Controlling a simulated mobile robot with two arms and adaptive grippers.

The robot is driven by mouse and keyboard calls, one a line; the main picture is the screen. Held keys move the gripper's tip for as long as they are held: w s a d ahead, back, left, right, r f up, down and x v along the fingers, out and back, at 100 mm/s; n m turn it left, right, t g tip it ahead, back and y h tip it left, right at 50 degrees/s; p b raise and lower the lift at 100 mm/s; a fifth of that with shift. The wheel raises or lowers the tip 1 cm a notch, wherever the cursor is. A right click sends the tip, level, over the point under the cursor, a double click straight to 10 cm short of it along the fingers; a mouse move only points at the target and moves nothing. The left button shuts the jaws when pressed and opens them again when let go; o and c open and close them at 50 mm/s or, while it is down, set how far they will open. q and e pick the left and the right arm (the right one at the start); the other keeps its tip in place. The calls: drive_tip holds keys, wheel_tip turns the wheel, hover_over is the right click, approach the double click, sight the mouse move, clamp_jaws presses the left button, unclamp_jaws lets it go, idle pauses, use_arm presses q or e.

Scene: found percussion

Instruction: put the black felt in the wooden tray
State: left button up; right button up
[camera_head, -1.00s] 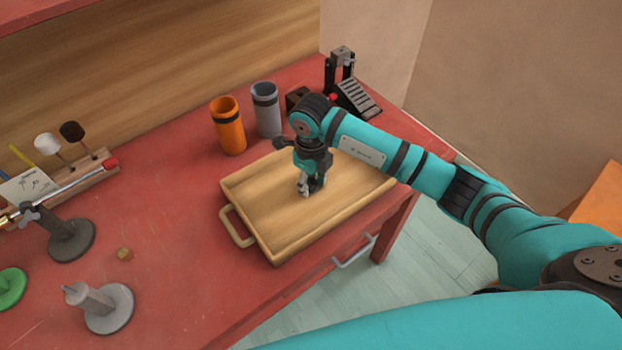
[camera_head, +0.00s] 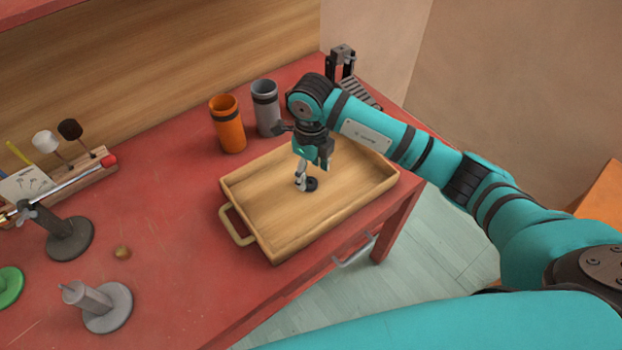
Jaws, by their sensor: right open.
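The black felt (camera_head: 312,184) is a small dark disc lying on the floor of the wooden tray (camera_head: 264,233), near its middle. The tray is a shallow, light wood box with a handle on its left end, standing at the table's front edge. My right gripper (camera_head: 311,174) points down over the tray, open, with its fingers just above and beside the felt. One pale finger partly overlaps the felt's left side. My left gripper is not in view.
An orange cup (camera_head: 229,129) and a grey cup (camera_head: 266,112) stand behind the tray. A black pedal-like device (camera_head: 358,93) is partly hidden behind my right arm. The red table between is clear.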

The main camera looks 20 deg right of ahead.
wheel_tip(320, 180, up, 8)
drive_tip(key=b, duration=0.1)
drive_tip(key=shift+r, duration=0.25)
